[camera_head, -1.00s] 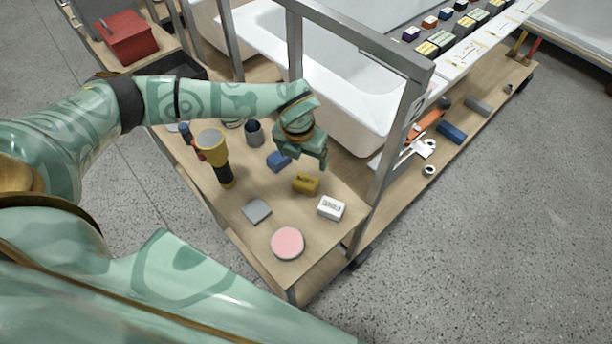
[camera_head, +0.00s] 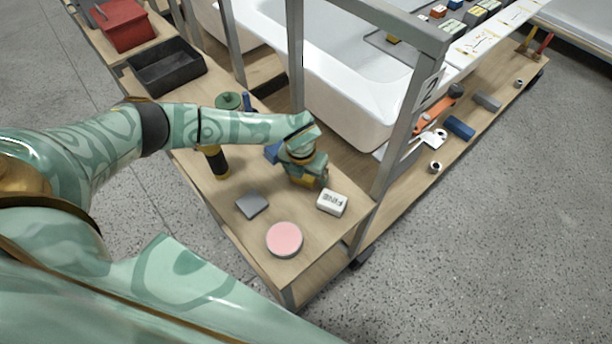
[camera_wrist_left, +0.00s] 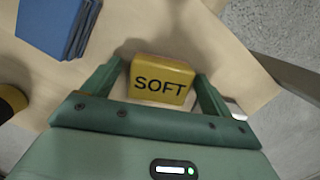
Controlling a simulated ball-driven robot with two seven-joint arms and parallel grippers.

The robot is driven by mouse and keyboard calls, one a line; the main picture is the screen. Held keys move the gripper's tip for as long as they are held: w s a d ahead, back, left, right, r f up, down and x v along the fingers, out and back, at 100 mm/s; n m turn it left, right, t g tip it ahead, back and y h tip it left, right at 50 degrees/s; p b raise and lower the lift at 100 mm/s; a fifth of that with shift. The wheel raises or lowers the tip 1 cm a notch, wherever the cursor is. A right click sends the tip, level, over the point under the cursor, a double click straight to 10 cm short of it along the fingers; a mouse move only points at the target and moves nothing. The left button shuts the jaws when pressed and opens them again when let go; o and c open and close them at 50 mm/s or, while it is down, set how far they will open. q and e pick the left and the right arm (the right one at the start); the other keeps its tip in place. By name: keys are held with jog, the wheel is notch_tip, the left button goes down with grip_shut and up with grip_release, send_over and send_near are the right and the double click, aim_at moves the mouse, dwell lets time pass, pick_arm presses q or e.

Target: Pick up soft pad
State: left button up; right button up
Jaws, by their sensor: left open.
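The soft pad (camera_wrist_left: 162,80) is a yellow block with "SOFT" printed in black. In the left wrist view it lies on the wooden shelf between the two fingers of my left gripper (camera_wrist_left: 160,90), which is open. In the head view my left gripper (camera_head: 308,178) hangs right over the pad and hides most of it; only a yellow sliver (camera_head: 306,181) shows. I cannot tell whether the fingers touch the pad's sides. My right gripper is not in view.
A white block marked "FINE" (camera_head: 332,202) lies close to the right of my gripper. A blue pad (camera_wrist_left: 58,24) lies on its other side. A grey block (camera_head: 252,204) and a pink disc (camera_head: 284,239) lie nearer. A metal post (camera_head: 397,130) stands to the right.

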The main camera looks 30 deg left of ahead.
pick_arm(q)
jog(key=shift+r, duration=0.1)
jog(key=c, duration=1.1)
jog(key=shift+r, duration=0.1)
jog(key=shift+c, duration=0.2)
jog(key=shift+r, duration=0.25)
notch_tip(320, 180, up, 3)
jog(key=shift+f+p, duration=0.2)
jog(key=shift+p, duration=0.65)
jog(key=s+d+r+p, duration=0.5)
jog(key=s+d+r, duration=0.4)
jog(key=d, duration=0.1)
jog(key=shift+s+d+r+p, duration=0.15)
jog(key=shift+d+r+p, duration=0.15)
jog(key=shift+r, duration=0.1)
jog(key=o, duration=0.4)
jog(key=shift+c, duration=1.2)
